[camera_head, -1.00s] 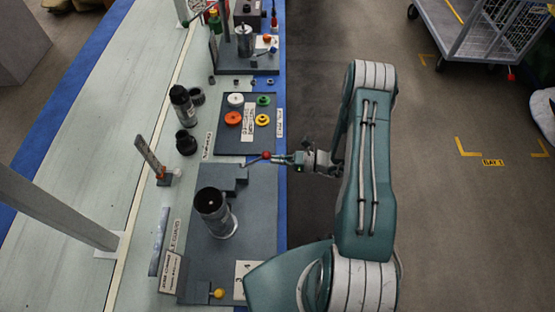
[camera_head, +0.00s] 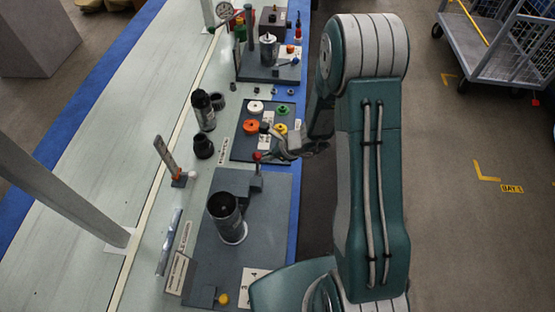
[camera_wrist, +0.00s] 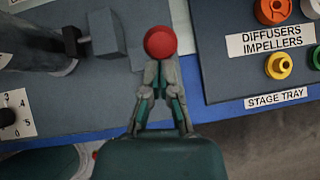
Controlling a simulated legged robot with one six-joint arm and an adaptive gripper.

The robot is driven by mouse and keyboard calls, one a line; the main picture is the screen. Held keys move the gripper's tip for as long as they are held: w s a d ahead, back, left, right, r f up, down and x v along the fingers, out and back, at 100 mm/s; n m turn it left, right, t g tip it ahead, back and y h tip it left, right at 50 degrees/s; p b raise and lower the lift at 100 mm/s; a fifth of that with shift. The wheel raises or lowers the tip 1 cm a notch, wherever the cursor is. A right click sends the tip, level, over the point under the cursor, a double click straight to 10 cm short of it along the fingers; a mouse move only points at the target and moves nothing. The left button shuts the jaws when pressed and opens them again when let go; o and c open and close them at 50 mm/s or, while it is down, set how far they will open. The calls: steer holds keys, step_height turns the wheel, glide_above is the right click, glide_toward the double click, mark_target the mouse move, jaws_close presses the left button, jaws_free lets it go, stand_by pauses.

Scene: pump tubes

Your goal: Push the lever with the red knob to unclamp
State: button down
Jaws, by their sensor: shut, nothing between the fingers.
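The lever's red knob (camera_head: 257,156) stands above the dark block (camera_head: 240,183) on the grey base plate, with its short lever standing roughly upright under it. In the wrist view the red knob (camera_wrist: 160,42) sits straight ahead of my fingertips and hides most of the lever. My gripper (camera_head: 270,156) is just right of the knob, with its fingers shut and nothing between them. In the wrist view the gripper's tips (camera_wrist: 158,70) meet the knob's lower edge in the picture; I cannot tell for certain whether they touch it. A dark cylinder (camera_head: 226,210) stands upright on the same plate.
A stage tray (camera_head: 240,147) with coloured rings lies just beyond the plate. A yellow knob (camera_head: 223,299) is at the near end. The floor right of the bench is clear near my arm.

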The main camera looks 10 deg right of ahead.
steer(key=shift+w+a+r+g+h, duration=0.15)
steer(key=shift+a+h, duration=0.2)
steer(key=shift+a, duration=0.15)
steer(key=shift+w+a+r+g+h, duration=0.15)
steer(key=shift+a+h, duration=0.2)
steer(key=shift+a, duration=0.15)
steer(key=shift+w+a, duration=0.25)
steer(key=shift+a, duration=0.45)
steer(key=shift+w+a, duration=0.25)
steer(key=shift+a, duration=0.4)
steer(key=shift+s+d+r, duration=0.1)
steer(key=shift+s+d, duration=0.05)
steer(key=shift+d, duration=0.1)
steer(key=v, duration=1.2)
steer(key=shift+d+r, duration=0.2)
steer(key=shift+d, duration=0.05)
steer(key=shift+s+a, duration=0.1)
